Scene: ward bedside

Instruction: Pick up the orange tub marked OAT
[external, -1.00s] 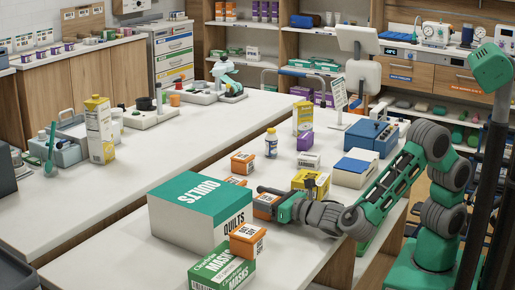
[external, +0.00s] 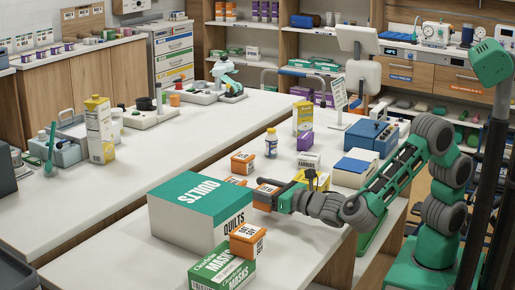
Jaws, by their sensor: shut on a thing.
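My gripper (external: 268,196) is shut on an orange tub with a white label (external: 263,204), just to the right of the large green and white quilts box. The tub appears slightly raised, but its underside is hidden behind the box. Its label is too small to read as OAT.
The quilts box (external: 190,225) is close on the left of my gripper. The green masks box (external: 222,268) is in front. The far counter's middle is clear.

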